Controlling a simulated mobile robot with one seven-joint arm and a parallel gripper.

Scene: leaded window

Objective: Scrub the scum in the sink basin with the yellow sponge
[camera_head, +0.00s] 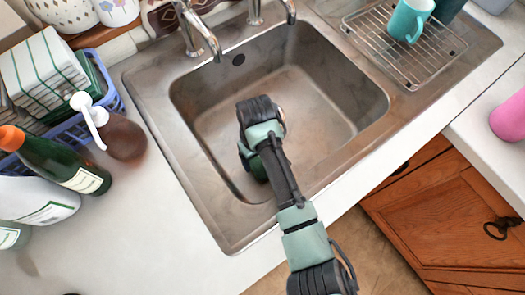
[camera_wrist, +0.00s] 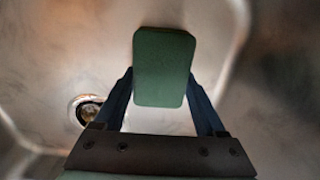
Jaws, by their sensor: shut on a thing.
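The sink basin (camera_head: 330,100) is grey steel with brownish, cloudy marks on its floor and walls. I cannot tell clearly which marks are scum. My arm reaches down into the basin and hides its left-middle part, including the fingertips, in the head view. In the wrist view my gripper (camera_wrist: 162,80) is shut on a block-shaped sponge (camera_wrist: 164,65). The sponge shows a dark green face to the camera; no yellow side is visible. Behind it lies the blurred steel of the basin, with the round drain (camera_wrist: 88,108) at left. I cannot tell whether the sponge touches the steel.
Two taps (camera_head: 196,35) stand at the basin's back edge. A wire rack (camera_head: 405,55) with a teal mug (camera_head: 408,18) is at right. A soap dispenser (camera_head: 122,138), a green bottle (camera_head: 60,165) and a blue rack of plates (camera_head: 112,92) crowd the left counter. The basin's right side is clear.

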